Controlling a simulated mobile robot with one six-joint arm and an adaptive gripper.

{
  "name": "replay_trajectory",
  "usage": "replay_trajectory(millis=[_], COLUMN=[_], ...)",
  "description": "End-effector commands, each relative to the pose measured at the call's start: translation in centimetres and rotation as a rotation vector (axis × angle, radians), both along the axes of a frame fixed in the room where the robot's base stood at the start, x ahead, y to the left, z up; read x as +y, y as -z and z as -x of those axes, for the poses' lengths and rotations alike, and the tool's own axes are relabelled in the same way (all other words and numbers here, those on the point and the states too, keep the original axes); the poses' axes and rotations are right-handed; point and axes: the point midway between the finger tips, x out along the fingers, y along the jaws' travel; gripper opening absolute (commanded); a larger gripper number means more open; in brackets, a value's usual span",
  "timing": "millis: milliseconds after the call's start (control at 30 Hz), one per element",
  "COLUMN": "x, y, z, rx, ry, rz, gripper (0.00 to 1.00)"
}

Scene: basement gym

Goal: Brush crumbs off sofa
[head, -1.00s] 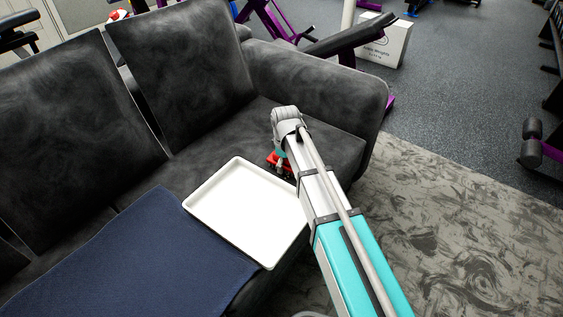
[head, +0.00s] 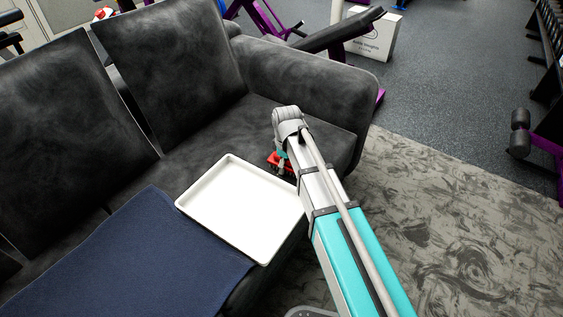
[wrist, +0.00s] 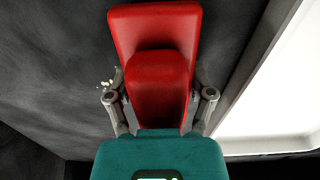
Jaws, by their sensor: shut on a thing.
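The dark grey sofa (head: 262,117) fills the left and middle of the head view. My gripper (wrist: 160,98) is over the seat near the sofa's right arm, shut on a red brush (wrist: 153,27). The brush's bristles are not visible. In the head view, part of the red brush (head: 273,160) shows beside my arm, which hides the rest. A few pale crumbs (wrist: 106,84) lie on the dark seat just left of the gripper in the wrist view. A white tray (head: 241,208) lies on the seat left of my arm; it also shows at the right in the wrist view (wrist: 262,146).
A navy blue cloth (head: 135,250) covers the seat left of the tray. The sofa's padded arm (head: 310,85) rises behind my gripper. Gym equipment and a white box (head: 368,35) stand beyond. The patterned carpet (head: 450,215) at the right is clear.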

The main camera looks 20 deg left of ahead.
Motion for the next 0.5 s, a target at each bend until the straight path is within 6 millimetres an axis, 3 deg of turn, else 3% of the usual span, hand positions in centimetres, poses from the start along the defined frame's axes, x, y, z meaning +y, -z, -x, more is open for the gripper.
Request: replay_trajectory(millis=[500], x=[0.03], y=[-1.01], z=[-0.01], rx=[0.000], ry=[0.000], rz=[-0.001], gripper=[0.31])
